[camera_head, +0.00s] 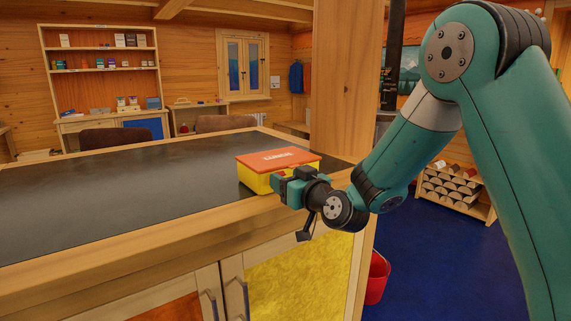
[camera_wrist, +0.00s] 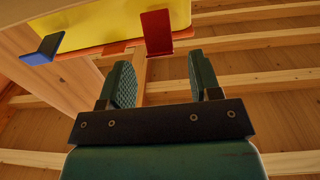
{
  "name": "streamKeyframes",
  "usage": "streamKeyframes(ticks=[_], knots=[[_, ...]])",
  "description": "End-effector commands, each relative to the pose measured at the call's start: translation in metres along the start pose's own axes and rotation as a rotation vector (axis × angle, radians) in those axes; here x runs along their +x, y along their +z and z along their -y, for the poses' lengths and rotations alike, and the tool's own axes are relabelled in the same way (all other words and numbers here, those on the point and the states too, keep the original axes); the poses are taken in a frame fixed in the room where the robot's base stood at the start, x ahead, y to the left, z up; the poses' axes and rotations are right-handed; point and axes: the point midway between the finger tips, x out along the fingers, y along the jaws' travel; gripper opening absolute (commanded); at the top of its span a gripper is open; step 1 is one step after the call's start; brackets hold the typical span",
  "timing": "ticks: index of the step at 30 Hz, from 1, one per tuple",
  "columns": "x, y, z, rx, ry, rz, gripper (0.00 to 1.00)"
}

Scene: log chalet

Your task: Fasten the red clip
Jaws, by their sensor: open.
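A yellow box (camera_head: 251,178) with an orange-red lid (camera_head: 277,158) stands on the dark countertop near its right end. The lid lies down on the box. The wrist view shows the yellow box side (camera_wrist: 105,22) close up. The red clip (camera_wrist: 157,33) is a flat red plate at the box's edge, beyond my fingertips and roughly in line with the gap between them. I cannot tell its exact angle to the box. A blue clip (camera_wrist: 43,48) juts out further left. My gripper (camera_wrist: 163,75) is open and empty; in the head view my gripper (camera_head: 283,190) is beside the box's front right, hiding part of it.
The dark countertop (camera_head: 120,185) is clear left of the box. A wooden post (camera_head: 345,85) rises behind the counter's right end. Chairs (camera_head: 115,137) stand behind the counter.

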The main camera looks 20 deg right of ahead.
Motion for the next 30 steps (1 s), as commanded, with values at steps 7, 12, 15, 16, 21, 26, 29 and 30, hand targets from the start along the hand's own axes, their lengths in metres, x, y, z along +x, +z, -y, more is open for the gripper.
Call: streamKeyframes(ticks=[7, 12, 15, 16, 21, 26, 29, 30], knots=[[0.017, 0.000, 0.000, 0.001, 0.000, 0.000, 0.57], [0.017, 0.001, 0.000, 0.001, 0.000, 0.000, 0.57], [0.017, 0.001, 0.000, 0.001, 0.001, 0.000, 0.51], [0.017, 0.001, 0.000, 0.001, 0.001, 0.000, 0.44], [0.017, 0.001, -0.001, 0.001, 0.001, 0.000, 0.08], [0.017, -0.001, -0.002, 0.001, 0.001, 0.004, 0.08], [0.018, -0.005, -0.001, 0.000, 0.001, 0.019, 0.08], [0.018, -0.007, 0.000, 0.000, 0.000, 0.030, 0.08]])
